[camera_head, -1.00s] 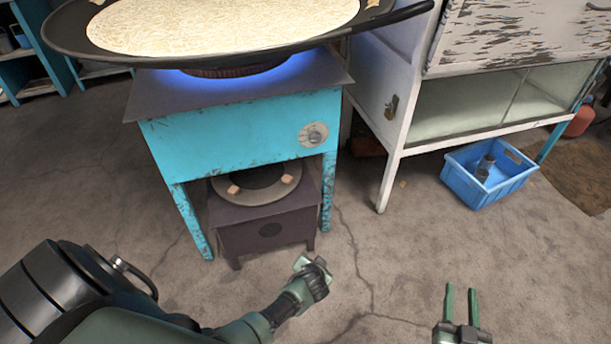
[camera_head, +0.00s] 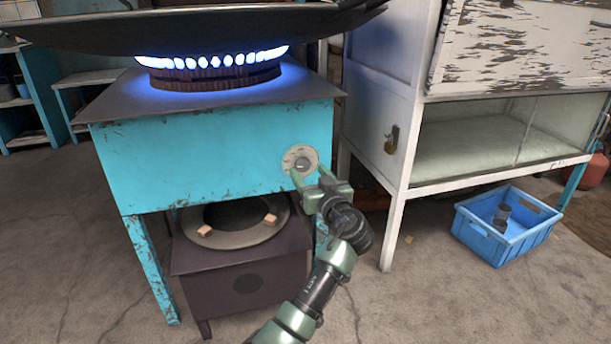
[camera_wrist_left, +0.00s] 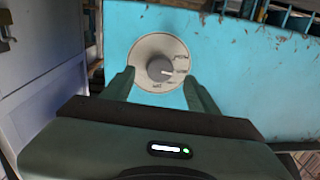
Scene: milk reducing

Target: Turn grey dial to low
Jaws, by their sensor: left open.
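The grey dial (camera_head: 301,164) sits on a round pale plate at the right of the turquoise stove front (camera_head: 200,160). In the left wrist view the dial (camera_wrist_left: 160,68) shows a white pointer mark directed to the right; the small lettering around it is not clearly readable. My left gripper (camera_head: 308,174) is in front of the dial. In the left wrist view its two fingers (camera_wrist_left: 160,85) are apart, one on each side below the dial, open and holding nothing. Whether they touch the plate I cannot tell. My right gripper is out of view.
Blue flames (camera_head: 215,58) burn on the burner under a large dark pan (camera_head: 200,30). A lower stove (camera_head: 245,265) stands beneath. A white cabinet (camera_head: 395,200) stands close on the right, with a blue crate (camera_head: 505,228) on the floor.

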